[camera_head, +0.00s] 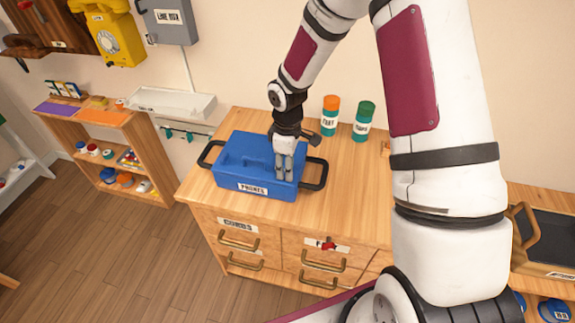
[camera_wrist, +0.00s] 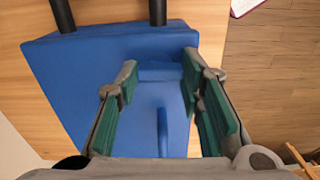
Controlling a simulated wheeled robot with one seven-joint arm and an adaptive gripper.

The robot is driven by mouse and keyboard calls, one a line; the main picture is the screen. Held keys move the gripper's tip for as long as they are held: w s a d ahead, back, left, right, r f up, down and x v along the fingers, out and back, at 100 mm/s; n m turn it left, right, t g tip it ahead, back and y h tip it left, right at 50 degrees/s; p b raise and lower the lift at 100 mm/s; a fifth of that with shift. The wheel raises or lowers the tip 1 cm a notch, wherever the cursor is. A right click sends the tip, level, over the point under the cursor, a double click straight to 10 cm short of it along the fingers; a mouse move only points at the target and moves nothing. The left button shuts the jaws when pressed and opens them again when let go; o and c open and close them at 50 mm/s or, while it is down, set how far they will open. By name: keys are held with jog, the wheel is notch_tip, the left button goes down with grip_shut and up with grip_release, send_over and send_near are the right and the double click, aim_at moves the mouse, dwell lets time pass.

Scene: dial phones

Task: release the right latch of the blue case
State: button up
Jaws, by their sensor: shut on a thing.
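The blue case (camera_head: 235,180) sits on the wooden cabinet's top, with a "PHONES" label on its front and a black handle at each end. My gripper (camera_head: 284,178) points down onto the right part of its top, near the right handle (camera_head: 316,174). In the wrist view the green-padded fingers of my gripper (camera_wrist: 160,78) are well apart, on either side of a raised blue part of the case (camera_wrist: 160,98). A narrow blue ridge shows between them. I cannot make out the right latch as a separate piece; the fingers hide part of that area.
An orange-capped jar (camera_head: 331,118) and a green-capped jar (camera_head: 363,122) stand behind the case to the right. The cabinet top (camera_head: 345,190) right of the case is clear. A white tray (camera_head: 172,103) and a yellow phone (camera_head: 112,38) are at the wall.

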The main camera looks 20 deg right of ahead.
jog(key=shift+n, duration=0.4)
jog(key=o, duration=1.2)
jog(key=shift+c, duration=0.2)
notch_tip(320, 180, up, 12)
